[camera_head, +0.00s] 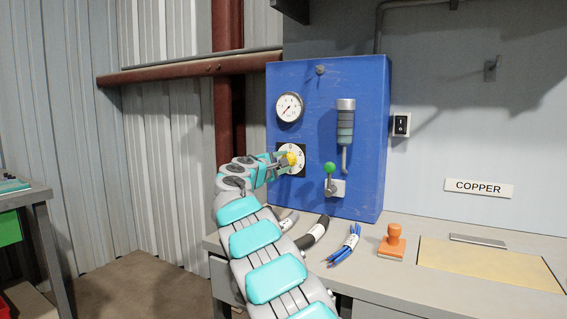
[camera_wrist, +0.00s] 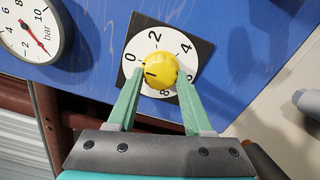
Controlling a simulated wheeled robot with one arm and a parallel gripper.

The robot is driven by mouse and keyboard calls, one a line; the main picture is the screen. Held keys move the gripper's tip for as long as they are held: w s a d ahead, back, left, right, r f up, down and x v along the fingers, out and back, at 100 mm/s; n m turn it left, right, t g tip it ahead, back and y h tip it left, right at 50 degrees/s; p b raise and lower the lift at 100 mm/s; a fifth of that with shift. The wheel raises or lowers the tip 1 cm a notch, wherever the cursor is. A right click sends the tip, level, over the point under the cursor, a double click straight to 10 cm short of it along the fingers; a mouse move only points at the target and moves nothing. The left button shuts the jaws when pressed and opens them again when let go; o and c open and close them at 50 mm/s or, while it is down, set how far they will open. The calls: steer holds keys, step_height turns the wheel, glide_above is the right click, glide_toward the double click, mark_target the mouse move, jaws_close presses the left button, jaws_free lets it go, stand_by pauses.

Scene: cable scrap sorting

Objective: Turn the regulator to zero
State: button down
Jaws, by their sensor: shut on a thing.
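The regulator is a yellow knob (camera_wrist: 158,70) on a white round dial (camera_wrist: 152,42) with black numbers, set on a black plate on the blue panel (camera_head: 330,120). The knob also shows in the head view (camera_head: 291,159), partly covered by my gripper. In the wrist view my gripper (camera_wrist: 159,76) has its two green fingers on either side of the knob, shut on it. A small dark mark shows on the knob's left part, roughly on the side of the 0. Its exact reading is hard to tell.
A pressure gauge (camera_head: 289,107) with a red needle is above the dial. Cable pieces (camera_head: 345,246) and an orange stamp (camera_head: 392,241) lie on the bench below.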

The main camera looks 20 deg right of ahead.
steer(key=shift+a, duration=0.1)
stand_by(0.3)
steer(key=shift+c, duration=1.5)
jaws_free()
steer(key=shift+a, duration=0.1)
steer(key=b+v, duration=0.1)
steer(key=v, duration=0.6)
steer(key=shift+s+a+b, duration=0.2)
steer(key=shift+b, duration=0.15)
